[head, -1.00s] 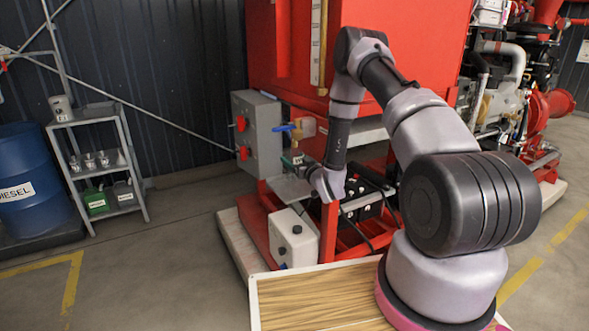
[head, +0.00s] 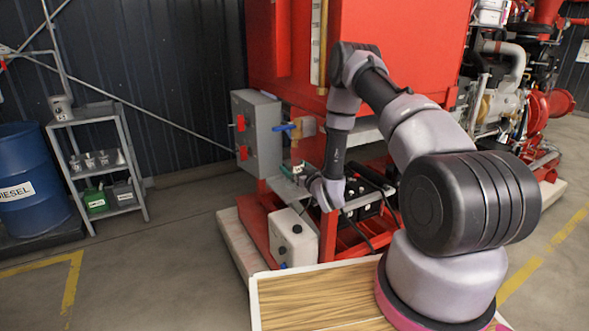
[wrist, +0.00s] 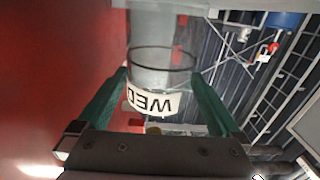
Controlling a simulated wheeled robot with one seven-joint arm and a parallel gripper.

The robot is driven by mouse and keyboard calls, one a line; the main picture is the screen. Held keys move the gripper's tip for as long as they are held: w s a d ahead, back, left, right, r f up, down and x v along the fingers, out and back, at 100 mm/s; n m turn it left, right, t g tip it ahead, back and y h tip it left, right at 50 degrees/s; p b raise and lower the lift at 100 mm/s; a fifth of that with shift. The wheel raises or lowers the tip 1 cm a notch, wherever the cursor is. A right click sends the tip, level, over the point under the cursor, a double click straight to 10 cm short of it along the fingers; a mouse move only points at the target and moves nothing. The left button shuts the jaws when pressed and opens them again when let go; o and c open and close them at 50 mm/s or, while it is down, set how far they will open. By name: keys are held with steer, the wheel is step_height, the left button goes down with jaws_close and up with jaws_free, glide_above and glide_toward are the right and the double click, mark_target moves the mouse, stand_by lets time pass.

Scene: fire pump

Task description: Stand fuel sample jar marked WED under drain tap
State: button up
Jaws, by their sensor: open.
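In the wrist view the clear jar marked WED (wrist: 152,102) shows upside down, between the two green fingers of my open gripper (wrist: 160,75). The fingers lie close along both sides of the jar; I cannot tell whether they touch it. In the head view my gripper (head: 291,170) is small, in front of the red pump frame. The jar there is too small and too covered to make out clearly. The drain tap (head: 286,127), with a blue lever, is above my gripper on the red tank's lower side. I cannot tell whether the jar is straight under its outlet.
A grey box with red switches (head: 257,135) stands just left of the tap. A white container (head: 293,240) is below on the skid. A grey shelf (head: 100,120) at left holds several jars. A blue diesel drum (head: 28,185) is beside it. Floor between is clear.

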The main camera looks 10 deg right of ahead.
steer(key=v, duration=1.1)
steer(key=shift+s, duration=0.35)
steer(key=shift+d, duration=0.2)
